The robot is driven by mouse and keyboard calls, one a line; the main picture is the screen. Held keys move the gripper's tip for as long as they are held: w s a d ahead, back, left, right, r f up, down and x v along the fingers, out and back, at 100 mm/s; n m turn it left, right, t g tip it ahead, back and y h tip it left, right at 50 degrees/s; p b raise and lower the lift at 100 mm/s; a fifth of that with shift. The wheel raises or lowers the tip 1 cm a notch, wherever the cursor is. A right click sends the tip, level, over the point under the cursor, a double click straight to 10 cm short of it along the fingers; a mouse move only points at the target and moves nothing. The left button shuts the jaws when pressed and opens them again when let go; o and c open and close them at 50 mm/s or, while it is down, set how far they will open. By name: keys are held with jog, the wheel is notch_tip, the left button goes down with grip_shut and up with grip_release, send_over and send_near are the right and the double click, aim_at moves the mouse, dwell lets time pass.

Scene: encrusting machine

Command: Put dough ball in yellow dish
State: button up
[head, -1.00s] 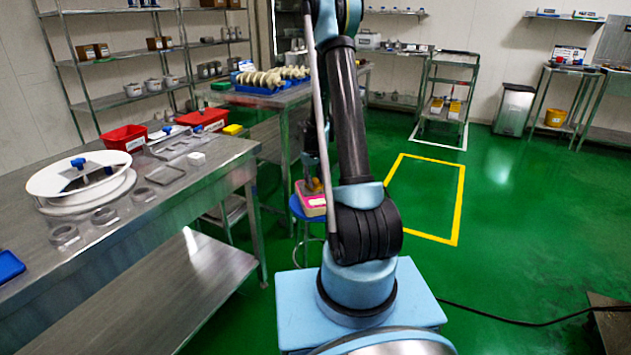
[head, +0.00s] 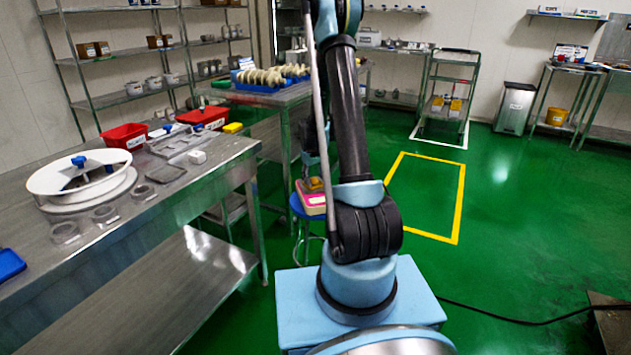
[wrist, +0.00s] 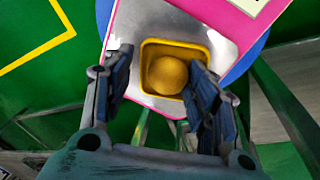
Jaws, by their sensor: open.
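A round dough ball (wrist: 168,75) sits inside the square yellow dish (wrist: 148,54) in the wrist view. The dish rests on a pink-edged scale (wrist: 228,40) on a blue stool. In the head view the yellow dish (head: 314,184) shows small beside my arm, on the pink scale (head: 312,205); the ball cannot be made out there. My gripper (wrist: 158,70) is open, its two fingers apart on either side of the dish as seen from the wrist, and nothing is held between them. In the head view my arm hides much of the gripper.
The blue stool (head: 297,206) stands by a steel table (head: 230,165) bearing a white round part, red bins and clear pieces. A back table holds a blue tray (head: 262,88) of pale pieces. Green floor is open at right, around a yellow-taped outline.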

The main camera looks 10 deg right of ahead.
aim_at(313, 181)
notch_tip(313, 181, up, 11)
jog(key=s+a, duration=0.1)
jog(key=s, duration=0.1)
jog(key=s+r+m, duration=0.1)
jog(key=s+r, duration=0.8)
jog(key=s, duration=0.2)
jog(key=s+d+r+m, duration=0.2)
jog(key=s, duration=1.8)
jog(key=s+f+y, duration=0.1)
jog(key=s+f, duration=0.4)
jog(key=s, duration=0.5)
jog(key=shift+s+f+m+t, duration=0.15)
jog(key=shift+s+m+t, duration=0.15)
jog(key=shift+m, duration=0.1)
jog(key=shift+a, duration=0.1)
jog(key=shift+w+f, duration=0.2)
jog(key=shift+w, duration=0.35)
